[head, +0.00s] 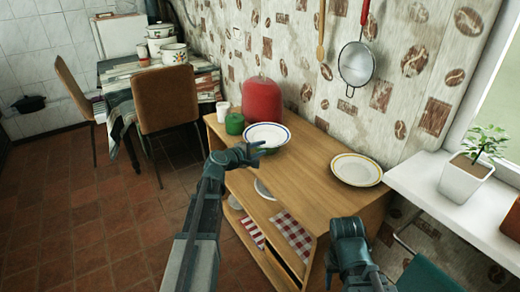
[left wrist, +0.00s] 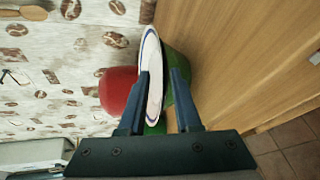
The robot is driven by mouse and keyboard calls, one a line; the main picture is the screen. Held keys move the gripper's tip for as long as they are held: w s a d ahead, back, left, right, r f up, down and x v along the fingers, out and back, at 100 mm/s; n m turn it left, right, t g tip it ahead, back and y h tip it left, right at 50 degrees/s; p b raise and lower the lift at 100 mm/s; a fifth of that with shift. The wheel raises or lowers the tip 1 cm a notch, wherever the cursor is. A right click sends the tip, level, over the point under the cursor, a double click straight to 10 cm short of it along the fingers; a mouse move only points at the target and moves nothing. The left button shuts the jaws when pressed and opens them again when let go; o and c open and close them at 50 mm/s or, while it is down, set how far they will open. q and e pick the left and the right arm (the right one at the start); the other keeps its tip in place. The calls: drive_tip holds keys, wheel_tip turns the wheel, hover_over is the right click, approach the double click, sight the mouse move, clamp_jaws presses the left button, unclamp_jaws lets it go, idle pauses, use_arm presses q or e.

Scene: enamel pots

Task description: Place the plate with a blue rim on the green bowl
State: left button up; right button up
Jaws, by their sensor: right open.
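The plate with a blue rim (head: 267,134) is over the left part of the wooden cabinet top, face up. The left wrist view, turned on its side, shows the plate (left wrist: 152,75) directly over the green bowl (left wrist: 183,92), with no clear gap between them. The bowl is mostly hidden in the head view. My left gripper (head: 262,149) is at the plate's near edge. Its fingers (left wrist: 160,85) are spread, one on each side of the rim, with space between them. My right gripper (head: 346,228) is open and empty at the cabinet's front right.
A yellow-rimmed plate (head: 357,169) lies on the right of the cabinet top (head: 305,165). A red canister (head: 262,101), a green cup (head: 234,124) and a white cup (head: 222,111) stand behind and left of the blue-rimmed plate. The middle of the top is clear.

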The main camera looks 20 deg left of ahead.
use_arm(q)
drive_tip(key=shift+r+p, duration=0.45)
drive_tip(key=shift+r, duration=0.2)
drive_tip(key=p+v, duration=0.3)
drive_tip(key=v, duration=0.9)
drive_tip(key=shift+f, duration=0.2)
